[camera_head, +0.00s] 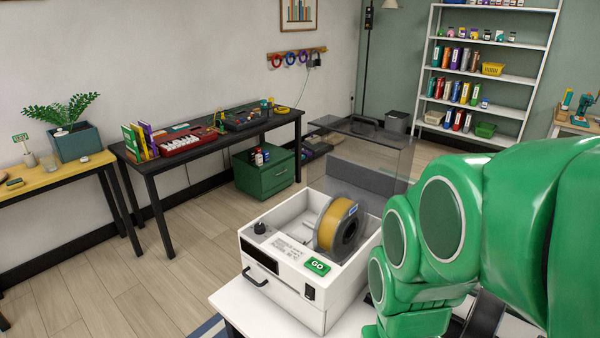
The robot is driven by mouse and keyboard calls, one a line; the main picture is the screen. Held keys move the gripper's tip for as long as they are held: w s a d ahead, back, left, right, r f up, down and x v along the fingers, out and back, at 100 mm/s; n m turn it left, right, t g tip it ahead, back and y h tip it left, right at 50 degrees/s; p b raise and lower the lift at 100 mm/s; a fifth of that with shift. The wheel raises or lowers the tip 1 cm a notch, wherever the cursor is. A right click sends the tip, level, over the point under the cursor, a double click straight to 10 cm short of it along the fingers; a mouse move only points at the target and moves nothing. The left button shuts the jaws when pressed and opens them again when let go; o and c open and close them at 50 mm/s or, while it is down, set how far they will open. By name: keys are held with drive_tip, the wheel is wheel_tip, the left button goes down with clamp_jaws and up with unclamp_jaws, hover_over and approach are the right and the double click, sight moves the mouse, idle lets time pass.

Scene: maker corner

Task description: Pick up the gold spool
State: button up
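The gold spool (332,222) has gold filament between dark grey flanges. It stands upright on its edge inside an open white box-like machine (262,270) with a green "GO" label, a black knob and a dark display. Its lower part is hidden by the machine's front wall. My green arm fills the right of the view, close to the machine's right side. My gripper is not visible, so I cannot tell how it stands to the spool.
The machine's clear lid (385,150) stands raised behind the spool. The machine sits on a white table (232,304). A black bench (215,142) with tools, a green cabinet (266,174) and a white shelf (492,72) stand farther back. Floor to the left is clear.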

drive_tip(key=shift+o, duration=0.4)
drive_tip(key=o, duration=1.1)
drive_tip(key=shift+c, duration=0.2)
